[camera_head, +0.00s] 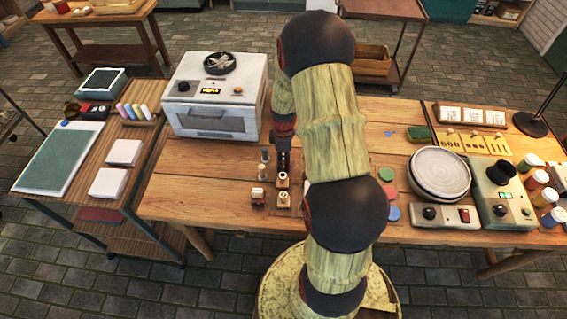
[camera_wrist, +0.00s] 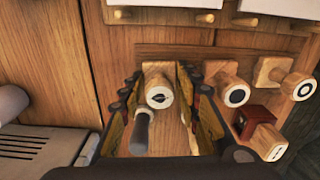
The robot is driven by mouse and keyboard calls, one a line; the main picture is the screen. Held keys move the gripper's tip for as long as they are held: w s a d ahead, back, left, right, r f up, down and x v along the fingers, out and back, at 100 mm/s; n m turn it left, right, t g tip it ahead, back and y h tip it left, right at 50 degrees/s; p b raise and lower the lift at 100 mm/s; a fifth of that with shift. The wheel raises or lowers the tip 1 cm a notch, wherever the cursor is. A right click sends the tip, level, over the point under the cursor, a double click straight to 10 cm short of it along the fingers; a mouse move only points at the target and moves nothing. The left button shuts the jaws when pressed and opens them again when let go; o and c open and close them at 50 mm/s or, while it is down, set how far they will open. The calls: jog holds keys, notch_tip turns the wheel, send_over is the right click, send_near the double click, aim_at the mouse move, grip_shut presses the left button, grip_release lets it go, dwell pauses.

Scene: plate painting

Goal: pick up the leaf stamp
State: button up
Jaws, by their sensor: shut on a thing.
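The leaf stamp (camera_wrist: 158,94) is a pale wooden stamp with a square base and a round handle end marked with a dark leaf. In the wrist view it stands between the two fingers of my gripper (camera_wrist: 157,82), which is shut on it. In the head view my gripper (camera_head: 283,160) points down over the group of stamps, and a small wooden stamp (camera_head: 283,180) shows just below its tips. I cannot tell whether the leaf stamp is clear of the wood beneath it.
In the wrist view a grey-handled tool (camera_wrist: 142,132) is close beside the leaf stamp. In the head view a white kiln (camera_head: 215,95) is behind left and grey plates (camera_head: 440,172) are right.

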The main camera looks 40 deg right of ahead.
jog(key=shift+r, duration=0.15)
jog(key=shift+r+p, duration=0.35)
jog(key=shift+r, duration=0.25)
jog(key=s+d+r+p, duration=0.4)
jog(key=s+d+r, duration=0.4)
jog(key=s+r, duration=0.3)
jog(key=shift+s+r, duration=0.3)
